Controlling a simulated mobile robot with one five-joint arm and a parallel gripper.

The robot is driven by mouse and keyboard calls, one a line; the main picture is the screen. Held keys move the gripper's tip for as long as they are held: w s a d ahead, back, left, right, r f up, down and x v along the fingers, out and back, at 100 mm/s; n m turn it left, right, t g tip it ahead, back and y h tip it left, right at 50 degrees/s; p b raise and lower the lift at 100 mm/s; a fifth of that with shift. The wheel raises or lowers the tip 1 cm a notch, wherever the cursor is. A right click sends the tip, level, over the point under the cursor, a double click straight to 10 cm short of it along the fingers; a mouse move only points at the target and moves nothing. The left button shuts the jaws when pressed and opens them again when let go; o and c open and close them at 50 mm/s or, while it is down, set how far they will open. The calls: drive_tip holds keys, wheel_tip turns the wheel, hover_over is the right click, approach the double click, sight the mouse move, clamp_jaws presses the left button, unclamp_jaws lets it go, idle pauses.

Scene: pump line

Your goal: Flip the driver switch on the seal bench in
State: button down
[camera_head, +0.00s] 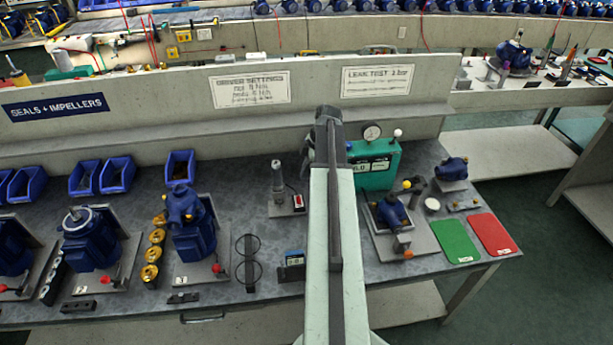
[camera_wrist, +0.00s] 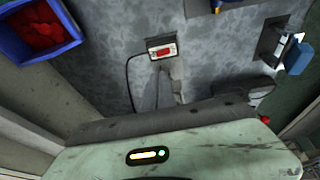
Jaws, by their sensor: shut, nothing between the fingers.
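The driver switch (camera_head: 298,201) is a small pale box with a red face, beside the upright grey driver (camera_head: 277,178) on the seal bench (camera_head: 225,290). In the wrist view the switch (camera_wrist: 162,51) shows its red rocker at the upper middle, with a black cord looping to its left. I cannot tell which way the rocker is tipped. My gripper (camera_wrist: 172,72) appears as narrow grey fingers, shut and empty, just below the switch in the picture. Whether they touch it is unclear. In the head view my arm hides the gripper.
Left of the driver stand a blue pump (camera_head: 190,225) and blue bins (camera_head: 117,175). A teal leak tester (camera_head: 375,165) is behind my arm to the right. A blue bin (camera_wrist: 70,55) with red contents fills the wrist view's upper left. A back panel (camera_head: 160,95) rises behind the bench.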

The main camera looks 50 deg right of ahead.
sight(298, 196)
drive_tip(key=b+x, duration=0.2)
drive_tip(key=x, duration=0.1)
drive_tip(key=b+x, duration=0.3)
drive_tip(key=d+b+x, duration=0.1)
drive_tip(key=b+x, duration=0.2)
drive_tip(key=shift+s+a+f, duration=0.15)
drive_tip(key=shift+f, duration=0.35)
drive_tip(key=shift+f+b, duration=0.35)
drive_tip(key=shift+b, duration=0.05)
drive_tip(key=shift+r, duration=0.1)
drive_tip(key=shift+w+d+f+b, duration=0.3)
drive_tip(key=shift+f+b, duration=0.3)
drive_tip(key=shift+f, duration=0.1)
drive_tip(key=shift+s+a+r+p, duration=0.1)
drive_tip(key=shift+r+p, duration=0.2)
drive_tip(key=shift+r, duration=0.05)
drive_tip(key=shift+a, duration=0.1)
